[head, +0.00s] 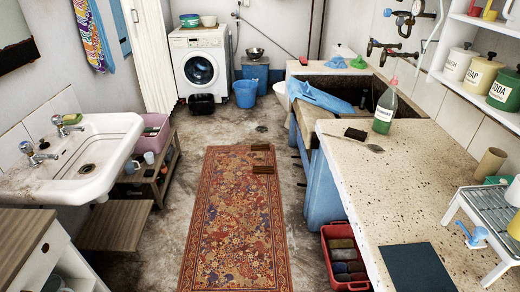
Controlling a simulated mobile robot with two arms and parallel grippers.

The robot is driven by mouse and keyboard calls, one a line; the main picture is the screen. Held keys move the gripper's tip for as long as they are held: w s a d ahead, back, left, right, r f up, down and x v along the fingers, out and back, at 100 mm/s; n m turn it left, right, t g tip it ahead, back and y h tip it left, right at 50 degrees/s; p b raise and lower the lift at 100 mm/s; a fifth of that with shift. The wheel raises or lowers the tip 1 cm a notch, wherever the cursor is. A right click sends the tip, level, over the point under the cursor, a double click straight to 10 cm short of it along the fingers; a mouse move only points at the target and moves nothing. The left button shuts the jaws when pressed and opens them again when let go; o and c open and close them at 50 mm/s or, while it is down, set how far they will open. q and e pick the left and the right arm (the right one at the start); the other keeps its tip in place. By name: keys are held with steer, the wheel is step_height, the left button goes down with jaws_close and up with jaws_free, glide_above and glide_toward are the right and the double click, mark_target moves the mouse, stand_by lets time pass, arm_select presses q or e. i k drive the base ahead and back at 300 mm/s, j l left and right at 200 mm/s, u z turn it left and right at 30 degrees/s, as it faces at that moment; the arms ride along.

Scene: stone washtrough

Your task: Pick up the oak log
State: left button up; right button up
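I cannot tell for certain which thing is the oak log. A short tan cylinder (490,164) lies tilted on the speckled counter (400,200) at the right, near the wall. It could be a log or a cardboard tube. Two small dark brown blocks lie at the far end of the patterned rug (232,225): one block (260,147) farther off, the other block (263,169) a little nearer. Neither of my grippers shows in the head view.
A white sink (110,135) and wooden bench stand at the left. A washing machine (200,65) and blue bucket (245,93) stand at the back. A red crate (335,275) sits beside the counter. A green bottle (385,112) and metal rack (488,215) stand on it. The rug's middle is clear.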

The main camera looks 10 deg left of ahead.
mark_target(263, 147)
steer(key=u, duration=1.1)
steer(key=i+z, duration=0.2)
steer(key=i, duration=0.45)
steer(key=i+z, duration=0.2)
steer(key=i, duration=0.4)
steer(key=i+j+z, duration=0.2)
steer(key=i, duration=0.4)
steer(key=i+u, duration=0.1)
steer(key=i, duration=0.55)
steer(key=i+u, duration=0.15)
steer(key=i, duration=0.5)
steer(key=i+l+u, duration=0.1)
steer(key=i, duration=0.55)
steer(key=i+l+u, duration=0.15)
steer(key=i, duration=0.45)
steer(key=l, duration=0.1)
